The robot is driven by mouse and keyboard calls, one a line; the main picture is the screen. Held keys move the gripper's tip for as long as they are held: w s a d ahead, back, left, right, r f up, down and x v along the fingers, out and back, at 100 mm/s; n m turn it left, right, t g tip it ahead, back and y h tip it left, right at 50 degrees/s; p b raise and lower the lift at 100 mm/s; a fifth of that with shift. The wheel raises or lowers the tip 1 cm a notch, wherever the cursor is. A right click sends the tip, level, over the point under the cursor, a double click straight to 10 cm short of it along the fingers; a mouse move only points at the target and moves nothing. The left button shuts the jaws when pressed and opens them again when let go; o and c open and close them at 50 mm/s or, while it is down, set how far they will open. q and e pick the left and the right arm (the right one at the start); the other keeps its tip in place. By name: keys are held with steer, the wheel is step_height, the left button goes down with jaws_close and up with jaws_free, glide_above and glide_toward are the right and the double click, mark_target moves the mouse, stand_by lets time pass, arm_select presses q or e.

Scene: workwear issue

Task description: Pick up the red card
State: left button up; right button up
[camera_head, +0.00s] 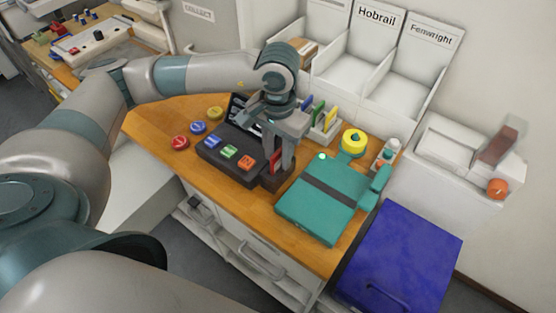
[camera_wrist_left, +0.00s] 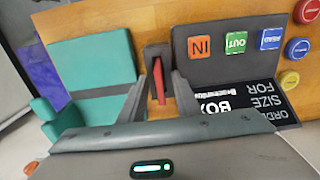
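The red card (camera_wrist_left: 158,82) shows as a narrow upright strip in the left wrist view, standing at a dark brown block (camera_wrist_left: 156,50). In the head view only a bit of the red card (camera_head: 277,157) shows beside the fingers, near the dark brown block (camera_head: 276,179). My left gripper (camera_wrist_left: 159,92) points down with its fingers apart, one on each side of the card. Gaps show between card and fingers. The left gripper also shows in the head view (camera_head: 279,160), above the wooden counter. My right gripper is not in view.
A dark panel (camera_head: 218,160) with coloured buttons lies left of the gripper. A teal box (camera_head: 325,197) lies to the right, with a yellow round item (camera_head: 353,141) behind it. A white rack (camera_head: 324,130) with coloured cards stands behind. A blue bin (camera_head: 405,255) is at right.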

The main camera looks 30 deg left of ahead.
arm_select(q)
jaws_close()
steer(key=shift+r, duration=0.15)
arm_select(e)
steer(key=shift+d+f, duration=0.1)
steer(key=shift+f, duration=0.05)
